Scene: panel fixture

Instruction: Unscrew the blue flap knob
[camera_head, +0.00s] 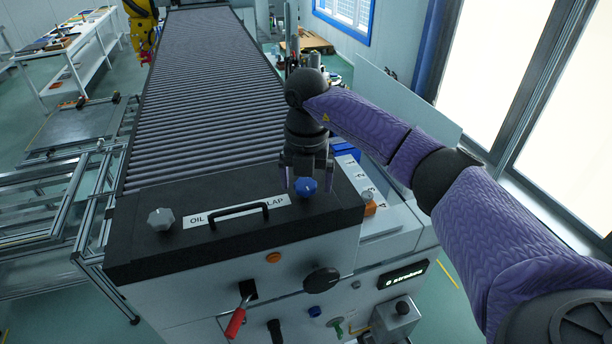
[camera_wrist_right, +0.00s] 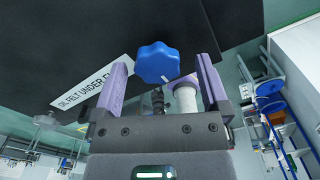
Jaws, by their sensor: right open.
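The blue flap knob (camera_head: 306,187) sits on the right part of the black panel top. It is lobed and shows large in the right wrist view (camera_wrist_right: 157,63), ahead of the fingers and between their lines. My right gripper (camera_head: 306,178) hangs over the knob, pointing down. In the right wrist view its two purple fingers (camera_wrist_right: 160,82) are spread, with nothing held between them. I cannot tell exactly how far the fingertips are from the knob. My left gripper is in neither view.
A grey knob (camera_head: 160,219), a black handle (camera_head: 239,212) and a white label (camera_head: 205,219) share the black flap (camera_head: 140,250). A red lever (camera_head: 236,320) and a black dial (camera_head: 321,281) are on the front face. A roller conveyor (camera_head: 205,100) stretches behind.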

